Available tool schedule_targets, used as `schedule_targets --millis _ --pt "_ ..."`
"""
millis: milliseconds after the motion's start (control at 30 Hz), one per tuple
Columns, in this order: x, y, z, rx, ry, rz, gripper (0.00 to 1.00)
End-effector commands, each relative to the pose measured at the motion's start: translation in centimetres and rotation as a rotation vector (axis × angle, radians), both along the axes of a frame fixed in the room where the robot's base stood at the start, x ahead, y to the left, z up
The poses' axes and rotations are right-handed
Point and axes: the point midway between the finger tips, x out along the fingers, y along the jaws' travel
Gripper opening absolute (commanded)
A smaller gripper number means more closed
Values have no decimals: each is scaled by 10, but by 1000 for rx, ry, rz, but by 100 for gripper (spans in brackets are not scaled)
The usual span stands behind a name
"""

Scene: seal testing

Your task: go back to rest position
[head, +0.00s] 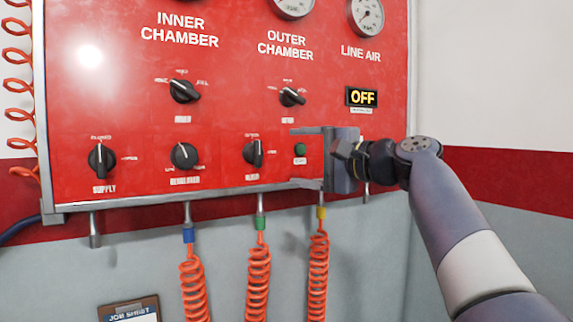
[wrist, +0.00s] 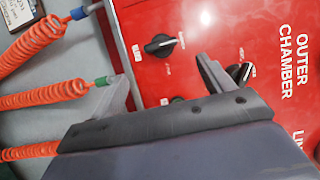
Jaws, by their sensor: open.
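My gripper (head: 308,156) is in front of the lower right part of the red control panel (head: 222,100) in the head view, its jaws pointing left. The jaws are apart, with nothing between them. A small green button (head: 300,148) shows between the fingers in the head view. In the wrist view the open fingers (wrist: 165,88) stand over the red panel, with a black knob (wrist: 160,45) beyond them. The rightmost lower knob (head: 253,153) is left of the fingertips in the head view. I cannot tell whether the gripper touches the panel.
More black knobs (head: 184,91) and gauges (head: 366,17) are on the panel. A display (head: 362,97) reads OFF. Orange coiled hoses (head: 257,280) hang below the panel. A clipboard (head: 130,310) is at the lower left. The wall right of the panel is bare.

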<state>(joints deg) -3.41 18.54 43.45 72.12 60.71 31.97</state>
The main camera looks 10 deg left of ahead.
Motion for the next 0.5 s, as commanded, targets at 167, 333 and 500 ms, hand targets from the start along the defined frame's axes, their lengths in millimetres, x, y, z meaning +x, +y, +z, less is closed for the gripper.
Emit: schedule_targets --millis 167,333,500 --pt "-3 -5 0 0 1 1 76" --pt "-3 -5 0 0 1 1 76" --pt "0 -1 1 0 1 1 76"
